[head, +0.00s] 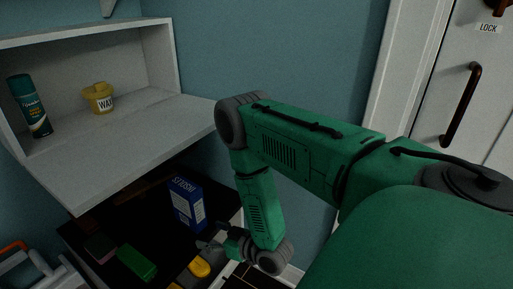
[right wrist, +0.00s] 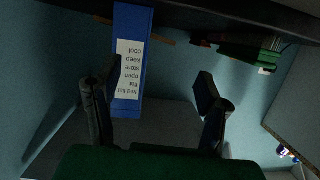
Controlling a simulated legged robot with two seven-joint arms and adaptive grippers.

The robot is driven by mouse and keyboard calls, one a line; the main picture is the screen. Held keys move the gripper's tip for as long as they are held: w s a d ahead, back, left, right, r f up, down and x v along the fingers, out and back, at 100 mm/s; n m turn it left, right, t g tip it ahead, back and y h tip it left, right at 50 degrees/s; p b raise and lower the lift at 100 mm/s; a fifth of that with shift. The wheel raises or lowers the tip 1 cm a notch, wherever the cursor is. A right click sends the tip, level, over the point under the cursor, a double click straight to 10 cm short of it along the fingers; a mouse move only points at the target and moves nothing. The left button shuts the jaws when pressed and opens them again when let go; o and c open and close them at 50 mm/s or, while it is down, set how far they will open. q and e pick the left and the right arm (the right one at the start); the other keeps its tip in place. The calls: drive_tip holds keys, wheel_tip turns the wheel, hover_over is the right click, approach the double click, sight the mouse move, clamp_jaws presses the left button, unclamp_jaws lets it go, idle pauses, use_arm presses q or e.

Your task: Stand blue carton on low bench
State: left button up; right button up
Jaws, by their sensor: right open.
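The blue carton (head: 187,203) with white print stands upright on the dark low bench (head: 160,235), under the white shelf. In the right wrist view, which is upside down, the carton (right wrist: 129,20) shows a narrow blue side with a white label, its base against the dark bench top (right wrist: 220,15). My right gripper (head: 208,244) is low in front of the carton in the head view. In the right wrist view it is open (right wrist: 160,80); one finger overlaps the carton's left edge, the other stands clear to the right. Contact cannot be told. My left gripper is out of view.
A green block (head: 137,262), a dark red block (head: 100,248) and a yellow item (head: 199,267) lie near the gripper and carton. The white shelf (head: 120,130) above holds a spray can (head: 30,106) and a yellow wax tub (head: 98,98). A wall is behind.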

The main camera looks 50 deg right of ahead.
drive_tip(key=s+a+f+g, duration=0.4)
drive_tip(key=s+a+g, duration=0.3)
drive_tip(key=s, duration=0.1)
drive_tip(key=s+g+h, duration=0.1)
drive_tip(key=s+g, duration=0.6)
drive_tip(key=s, duration=1)
drive_tip(key=shift+s+a+r+h, duration=0.15)
drive_tip(key=shift+r+h, duration=0.15)
drive_tip(key=shift+r, duration=0.1)
wheel_tip(320, 180, up, 10)
drive_tip(key=p, duration=1)
drive_tip(key=shift+w+a+r, duration=0.2)
drive_tip(key=shift+w+a, duration=0.15)
drive_tip(key=shift+a, duration=0.1)
